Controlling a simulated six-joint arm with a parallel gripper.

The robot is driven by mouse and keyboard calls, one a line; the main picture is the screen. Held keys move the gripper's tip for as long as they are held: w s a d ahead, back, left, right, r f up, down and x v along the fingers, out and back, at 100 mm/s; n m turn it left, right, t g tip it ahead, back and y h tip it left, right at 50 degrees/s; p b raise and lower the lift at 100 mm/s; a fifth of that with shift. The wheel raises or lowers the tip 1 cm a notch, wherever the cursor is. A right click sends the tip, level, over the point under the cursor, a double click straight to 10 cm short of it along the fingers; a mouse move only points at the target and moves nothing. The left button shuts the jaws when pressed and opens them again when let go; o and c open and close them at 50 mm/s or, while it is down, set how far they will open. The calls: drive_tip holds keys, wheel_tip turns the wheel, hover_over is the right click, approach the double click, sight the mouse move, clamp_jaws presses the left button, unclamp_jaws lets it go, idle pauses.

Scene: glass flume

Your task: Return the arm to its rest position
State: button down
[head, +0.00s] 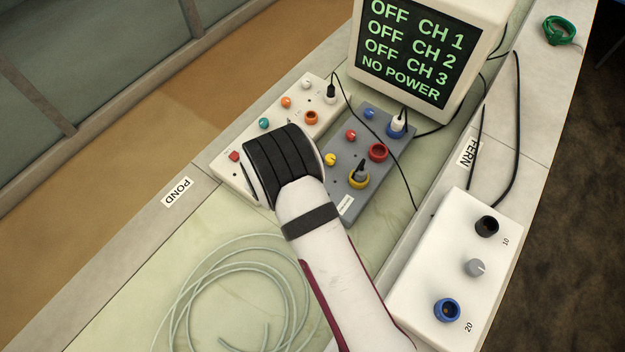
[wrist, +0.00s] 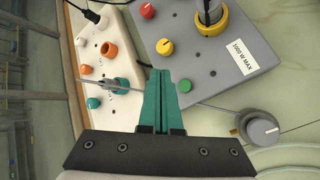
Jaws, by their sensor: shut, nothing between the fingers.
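My arm reaches up from the lower right in the head view and ends over the white panel (head: 231,182) and the grey box (head: 372,130). My gripper's fingers are hidden behind my wrist there. In the wrist view my gripper (wrist: 160,72) shows two teal fingers pressed together, with nothing between them. Their tips appear over the near edge of the grey box (wrist: 200,60), between it and the white panel (wrist: 122,40); I cannot tell whether they touch anything. No marked rest place shows.
A monitor (head: 424,40) reads OFF for CH 1 to CH 3 and NO POWER. Black cables run beside it. A white box with knobs (head: 420,262) stands right, clear tubing (head: 245,290) lies lower left, and a grey round knob (wrist: 262,129) sits beside my fingers.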

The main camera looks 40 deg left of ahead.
idle(0.4)
drive_tip(key=w+d+r+m+h, duration=0.2)
drive_tip(key=w+d+r+m, duration=0.15)
drive_tip(key=d+r, duration=0.3)
drive_tip(key=w+d+r+m+h, duration=0.2)
drive_tip(key=w+d+r+m, duration=0.1)
drive_tip(key=d+r+m, duration=0.3)
drive_tip(key=s+d+r+m+g+h, duration=0.15)
drive_tip(key=d+r+m, duration=0.25)
drive_tip(key=d, duration=0.4)
drive_tip(key=s+d+r+m+g+h, duration=0.1)
drive_tip(key=d+r+m+g, duration=0.2)
drive_tip(key=d, duration=0.5)
drive_tip(key=s+d+r+m+g+y, duration=0.2)
drive_tip(key=s+d+r+m+g, duration=0.25)
drive_tip(key=s+d+m, duration=0.7)
drive_tip(key=s+a+r+m+y, duration=0.1)
drive_tip(key=s+a+m+y, duration=0.1)
drive_tip(key=s, duration=0.4)
drive_tip(key=s+a+r+m+y, duration=0.1)
drive_tip(key=s+a+m+y, duration=0.1)
drive_tip(key=s, duration=0.5)
drive_tip(key=shift+a+m+y, duration=0.4)
drive_tip(key=shift+m+y, duration=0.25)
drive_tip(key=shift+m, duration=0.25)
